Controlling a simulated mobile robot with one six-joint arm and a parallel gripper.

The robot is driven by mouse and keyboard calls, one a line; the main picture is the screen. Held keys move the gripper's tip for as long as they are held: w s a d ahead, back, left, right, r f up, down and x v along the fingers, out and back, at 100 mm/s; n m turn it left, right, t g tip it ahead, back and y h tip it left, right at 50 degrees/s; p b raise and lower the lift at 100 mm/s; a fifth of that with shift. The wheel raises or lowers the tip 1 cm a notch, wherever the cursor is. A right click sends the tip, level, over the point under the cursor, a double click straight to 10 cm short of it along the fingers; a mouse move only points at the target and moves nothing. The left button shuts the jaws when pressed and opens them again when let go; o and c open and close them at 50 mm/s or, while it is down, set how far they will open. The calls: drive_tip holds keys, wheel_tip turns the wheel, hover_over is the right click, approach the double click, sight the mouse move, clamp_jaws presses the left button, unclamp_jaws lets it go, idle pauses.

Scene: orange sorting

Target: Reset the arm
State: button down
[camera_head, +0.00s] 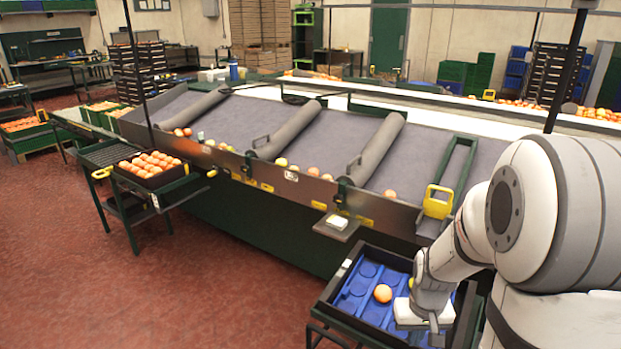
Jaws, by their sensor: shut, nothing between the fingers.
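My arm comes in from the right, with my gripper (436,330) pointing down over the right side of a dark crate with a blue moulded liner (353,302). The gripper is shut, and its fingertips are small and partly lost against the crate. One orange (383,293) lies in the crate, to the left of my gripper and apart from it. A small yellow-green fruit (411,283) shows just beside my wrist, partly hidden by it. My arm hides the right part of the crate.
A long sloped grey sorting table (260,124) with padded dividers runs behind the crate, holding several fruits along its front edge. A yellow-handled gate (438,201) stands near my arm. A full crate of oranges (150,166) stands at left. The red floor (200,290) is clear.

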drive_tip(key=s+a+r+t+p, duration=0.1)
drive_tip(key=s+a+r, duration=0.3)
drive_tip(key=r, duration=0.4)
drive_tip(key=s+a+r+t+p, duration=0.1)
drive_tip(key=s+a+r, duration=0.3)
drive_tip(key=s+r, duration=0.3)
drive_tip(key=shift+r+n+p, duration=0.3)
drive_tip(key=shift+r, duration=0.75)
idle(0.8)
